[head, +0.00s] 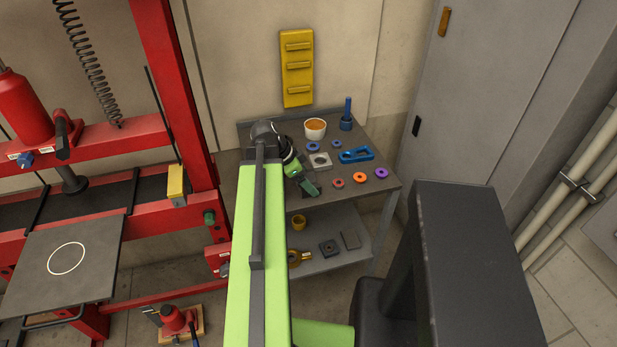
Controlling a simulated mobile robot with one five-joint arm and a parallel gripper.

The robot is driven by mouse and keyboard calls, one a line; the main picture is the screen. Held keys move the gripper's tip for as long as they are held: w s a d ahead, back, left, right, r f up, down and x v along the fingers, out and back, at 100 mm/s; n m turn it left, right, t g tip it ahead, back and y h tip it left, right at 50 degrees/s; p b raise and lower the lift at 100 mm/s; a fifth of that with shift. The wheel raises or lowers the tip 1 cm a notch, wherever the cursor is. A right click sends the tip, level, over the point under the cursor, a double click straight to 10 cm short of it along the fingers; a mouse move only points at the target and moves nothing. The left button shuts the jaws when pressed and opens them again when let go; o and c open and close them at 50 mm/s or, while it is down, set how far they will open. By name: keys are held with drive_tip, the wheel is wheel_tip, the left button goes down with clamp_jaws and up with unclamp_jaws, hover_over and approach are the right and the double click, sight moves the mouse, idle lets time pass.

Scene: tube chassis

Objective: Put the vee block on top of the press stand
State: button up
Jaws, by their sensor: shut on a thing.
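My gripper (301,181) is over the left part of the workbench, at the end of my green arm. It is shut on a small dark green piece (310,189), which appears to be the vee block; its shape is too small and partly covered to make out. The press stand appears to be the flat dark grey plate (100,250) with a white circle on it, at the left in front of the red press frame. Its top is bare. My gripper is well to the right of it and apart from it.
The workbench (392,186) holds a white cup (315,128), a blue wrench-like part (356,155), a grey holed plate (320,161) and several coloured rings. A red press post (180,90) rises between bench and plate. A red jack (178,319) stands on the floor.

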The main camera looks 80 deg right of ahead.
drive_tip(key=o, duration=2)
drive_tip(key=p+v, duration=1)
drive_tip(key=v, duration=0.2)
drive_tip(key=shift+p, duration=0.35)
drive_tip(key=shift+r, duration=0.1)
